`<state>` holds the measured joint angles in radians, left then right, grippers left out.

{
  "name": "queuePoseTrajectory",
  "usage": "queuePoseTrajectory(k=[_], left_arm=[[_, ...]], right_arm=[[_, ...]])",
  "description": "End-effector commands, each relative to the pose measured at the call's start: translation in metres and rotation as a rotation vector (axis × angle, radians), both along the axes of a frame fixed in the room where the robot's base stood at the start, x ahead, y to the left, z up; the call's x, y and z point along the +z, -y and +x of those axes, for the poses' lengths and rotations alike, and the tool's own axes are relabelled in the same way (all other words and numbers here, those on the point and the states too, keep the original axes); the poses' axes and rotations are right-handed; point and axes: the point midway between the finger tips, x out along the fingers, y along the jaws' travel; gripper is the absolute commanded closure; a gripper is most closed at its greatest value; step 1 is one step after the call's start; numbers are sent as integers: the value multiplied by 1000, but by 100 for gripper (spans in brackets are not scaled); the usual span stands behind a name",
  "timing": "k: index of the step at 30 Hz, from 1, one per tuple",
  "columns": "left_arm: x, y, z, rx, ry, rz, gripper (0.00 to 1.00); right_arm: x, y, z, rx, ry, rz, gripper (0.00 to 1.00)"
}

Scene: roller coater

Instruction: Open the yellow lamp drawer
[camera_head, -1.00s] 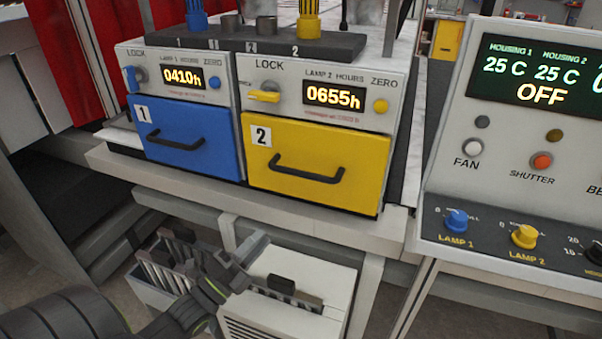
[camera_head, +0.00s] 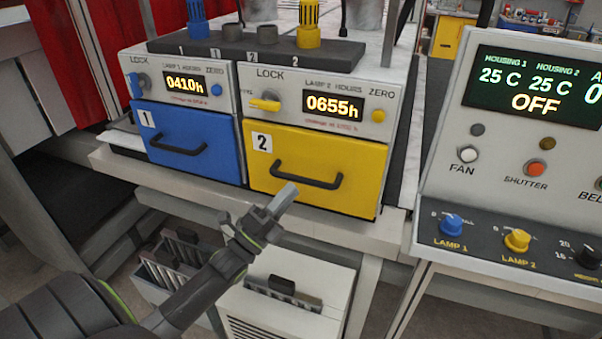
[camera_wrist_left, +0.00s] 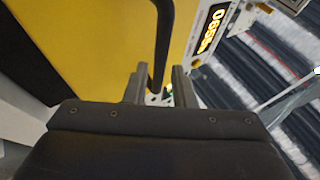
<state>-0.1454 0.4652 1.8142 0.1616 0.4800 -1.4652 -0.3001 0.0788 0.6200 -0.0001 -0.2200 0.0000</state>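The yellow lamp drawer (camera_head: 340,160), marked 2, is closed in its housing. Its dark bar handle (camera_head: 322,184) runs across the front. The yellow lock lever (camera_head: 265,104) above it points left. My right gripper is not in view.
The closed blue drawer (camera_head: 190,145) is left of the yellow one. A control panel (camera_head: 515,160) with knobs stands at the right. The pale bench ledge (camera_head: 240,199) runs below the drawers, with a white box (camera_head: 290,310) and a slotted rack underneath.

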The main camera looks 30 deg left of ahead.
Motion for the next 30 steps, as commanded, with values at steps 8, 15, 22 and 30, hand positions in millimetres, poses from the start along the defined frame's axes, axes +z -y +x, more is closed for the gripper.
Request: queuePoseTrajectory(k=[8,15,22,30], left_arm=[[22,8,35,1,-1,0,77],[25,10,42,1,-1,-1,77],[24,10,41,1,-1,-1,85],[24,10,41,0,-2,0,100]], right_arm=[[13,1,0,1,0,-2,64],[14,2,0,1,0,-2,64],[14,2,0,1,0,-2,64],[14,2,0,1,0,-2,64]])
